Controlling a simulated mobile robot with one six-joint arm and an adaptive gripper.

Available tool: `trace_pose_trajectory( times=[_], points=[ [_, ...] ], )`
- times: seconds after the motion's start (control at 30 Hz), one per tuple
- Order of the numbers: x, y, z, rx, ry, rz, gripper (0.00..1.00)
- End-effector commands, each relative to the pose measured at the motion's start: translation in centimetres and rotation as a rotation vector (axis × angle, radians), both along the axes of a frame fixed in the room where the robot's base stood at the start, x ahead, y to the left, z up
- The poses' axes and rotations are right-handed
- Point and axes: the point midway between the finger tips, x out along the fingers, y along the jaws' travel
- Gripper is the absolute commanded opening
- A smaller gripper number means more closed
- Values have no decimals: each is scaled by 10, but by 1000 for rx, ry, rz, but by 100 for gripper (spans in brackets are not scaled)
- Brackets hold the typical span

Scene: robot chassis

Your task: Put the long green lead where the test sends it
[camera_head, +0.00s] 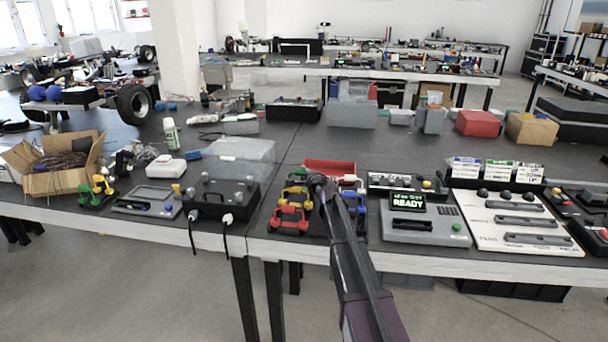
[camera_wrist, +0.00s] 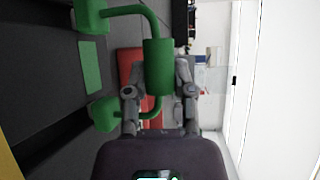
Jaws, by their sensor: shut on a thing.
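In the wrist view my gripper (camera_wrist: 157,82) is shut on a green lead (camera_wrist: 158,66). The lead has a thick green sleeve between the fingers, a curved cable and blocky green ends at the left. A grey tester (camera_head: 425,228) stands just right of my arm. Its screen (camera_head: 408,202) reads "READY" in green letters, with a smaller line above that I cannot fully read.
Red leads (camera_head: 290,217) and yellow leads stand left of my gripper, blue ones right. A red tray (camera_head: 330,167) lies behind. A white slotted panel (camera_head: 480,225) and three labelled bins (camera_head: 498,171) are at the right. A black box (camera_head: 222,198) with cables stands left.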

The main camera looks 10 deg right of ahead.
Motion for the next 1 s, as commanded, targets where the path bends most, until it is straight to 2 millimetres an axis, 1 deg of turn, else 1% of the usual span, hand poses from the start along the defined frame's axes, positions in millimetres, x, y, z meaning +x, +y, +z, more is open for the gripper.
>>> trace_pose_trajectory(
  times=[0.3,0.53,0.57,0.6,0.67,0.7,1.0],
  points=[
    [0,1,-6,0,0,2,0],
    [0,1,-7,1,0,2,0],
    [0,1,-7,1,0,2,39],
    [0,1,-7,1,0,2,51],
    [0,1,-7,1,0,1,68],
    [0,1,-7,1,0,1,73],
    [0,0,-7,0,0,0,73]
  ],
)
